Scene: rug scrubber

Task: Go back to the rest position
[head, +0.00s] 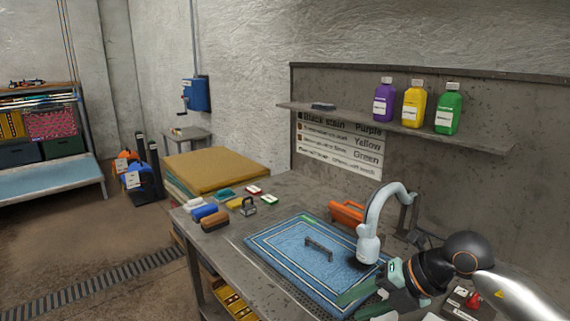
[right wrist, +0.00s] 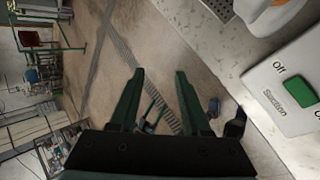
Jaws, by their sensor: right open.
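My right gripper (head: 358,303) is at the lower right of the head view, over the front right part of the blue rug (head: 275,250). In the right wrist view the same gripper (right wrist: 158,72) has its green fingers spread, with nothing between them. Beyond the fingers I see the floor. My left gripper is not in view.
A dark handle (head: 319,249) rests on the rug. A pale curved spout (head: 368,235) stands close behind my right gripper. Brushes (head: 214,220) lie left of the rug. Bottles (head: 414,104) stand on the shelf. A suction switch (right wrist: 296,91) sits on the right.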

